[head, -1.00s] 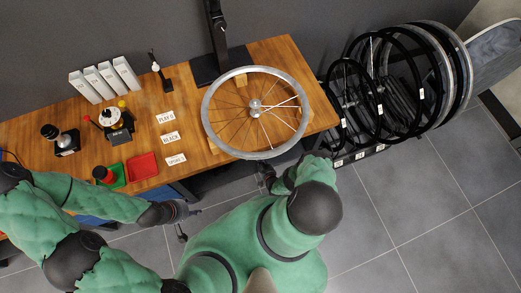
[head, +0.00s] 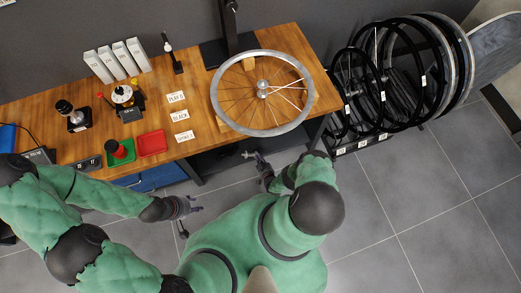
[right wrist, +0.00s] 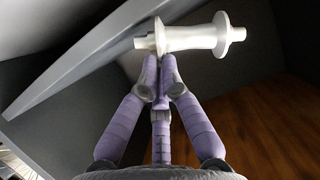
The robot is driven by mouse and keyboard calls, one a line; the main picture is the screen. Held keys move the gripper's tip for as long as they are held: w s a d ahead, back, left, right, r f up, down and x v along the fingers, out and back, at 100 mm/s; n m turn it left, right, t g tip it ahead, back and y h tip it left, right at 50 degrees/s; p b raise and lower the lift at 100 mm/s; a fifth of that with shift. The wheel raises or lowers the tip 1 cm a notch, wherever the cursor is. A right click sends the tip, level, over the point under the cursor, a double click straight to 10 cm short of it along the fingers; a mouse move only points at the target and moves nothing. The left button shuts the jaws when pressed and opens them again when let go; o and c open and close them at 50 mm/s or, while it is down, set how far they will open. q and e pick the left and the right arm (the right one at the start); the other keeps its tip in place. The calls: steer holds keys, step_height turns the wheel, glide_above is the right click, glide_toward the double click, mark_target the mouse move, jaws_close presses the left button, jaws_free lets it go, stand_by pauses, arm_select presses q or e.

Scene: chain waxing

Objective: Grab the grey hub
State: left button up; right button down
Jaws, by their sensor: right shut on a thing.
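My right gripper (right wrist: 162,75) is shut on a pale grey hub (right wrist: 195,40). In the right wrist view the hub is a spool shape with a flange near each end, lying crosswise at the fingertips. In the head view the hub (head: 249,155) shows small and light at the tip of my right gripper (head: 259,160), in front of the bench's front edge and below the wheel. My left gripper (head: 190,207) is over the floor in front of the bench, away from the hub. Its finger opening is too small to make out.
A spoked wheel (head: 222,113) rests on the wooden bench (head: 62,108) at its right end. Name cards, a red tray (head: 152,142) and a green tray (head: 112,158) lie left of it. A rack of wheels (head: 383,97) stands right of the bench. The floor in front is clear.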

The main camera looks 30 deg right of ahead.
steer(key=shift+s+a, duration=0.15)
steer(key=shift+a, duration=0.1)
steer(key=c, duration=1.4)
jaws_free()
steer(key=shift+o, duration=0.2)
step_height(320, 180, up, 10)
